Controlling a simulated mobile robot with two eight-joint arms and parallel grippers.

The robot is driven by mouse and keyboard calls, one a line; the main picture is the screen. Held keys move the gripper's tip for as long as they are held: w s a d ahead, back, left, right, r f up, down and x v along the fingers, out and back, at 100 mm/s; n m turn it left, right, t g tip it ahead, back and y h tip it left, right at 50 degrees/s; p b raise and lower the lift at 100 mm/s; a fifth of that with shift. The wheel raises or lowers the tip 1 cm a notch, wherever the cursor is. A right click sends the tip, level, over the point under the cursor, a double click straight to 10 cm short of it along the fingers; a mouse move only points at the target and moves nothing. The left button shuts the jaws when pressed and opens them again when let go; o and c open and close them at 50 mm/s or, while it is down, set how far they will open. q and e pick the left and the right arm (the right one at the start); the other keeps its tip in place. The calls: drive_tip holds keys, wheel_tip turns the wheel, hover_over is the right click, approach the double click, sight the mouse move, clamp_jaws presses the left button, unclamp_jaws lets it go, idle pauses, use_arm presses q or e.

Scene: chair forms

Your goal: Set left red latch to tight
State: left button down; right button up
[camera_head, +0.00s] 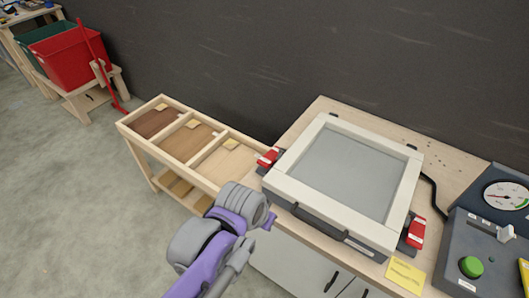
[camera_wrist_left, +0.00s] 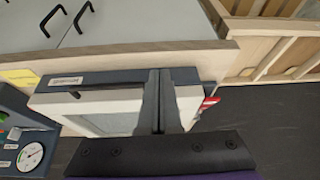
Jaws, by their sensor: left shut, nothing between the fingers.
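The left red latch (camera_head: 268,158) is a small red lever with a white label on a dark mount at the left side of the pale frame (camera_head: 285,163). Its red part also shows in the left wrist view (camera_wrist_left: 210,102), just right of the fingers and partly hidden. My left gripper (camera_head: 268,221) is in front of the frame's near left corner, apart from the latch as far as I can tell. In the left wrist view its fingers (camera_wrist_left: 158,72) are together and empty. The right red latch (camera_head: 417,232) is at the frame's right side. My right gripper is not in view.
The frame stands on a wooden-topped cabinet (camera_head: 318,112). A wooden rack of sample boards (camera_head: 163,97) is at its left. A control panel with a gauge (camera_head: 505,196) and green button (camera_head: 472,266) is at the right. A yellow note (camera_head: 405,275) lies in front. The dark wall is behind.

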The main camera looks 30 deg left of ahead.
use_arm(q)
drive_tip(key=w+a+r+g, duration=0.1)
drive_tip(key=w+a+r, duration=0.2)
drive_tip(key=w, duration=0.3)
drive_tip(key=w+a+r, duration=0.3)
drive_tip(key=w+r, duration=0.1)
drive_tip(key=w, duration=0.3)
drive_tip(key=r+g+p, duration=0.1)
drive_tip(key=r+g, duration=0.1)
hover_over(266, 158)
drive_tip(key=s, duration=0.2)
drive_tip(key=shift+w+a+f+m, duration=0.15)
drive_tip(key=shift+f+m, duration=0.1)
drive_tip(key=shift+m, duration=0.15)
drive_tip(key=f, duration=0.4)
drive_tip(key=w+f, duration=0.1)
drive_tip(key=f, duration=0.7)
drive_tip(key=shift+w+f, duration=0.15)
drive_tip(key=shift+f, duration=0.75)
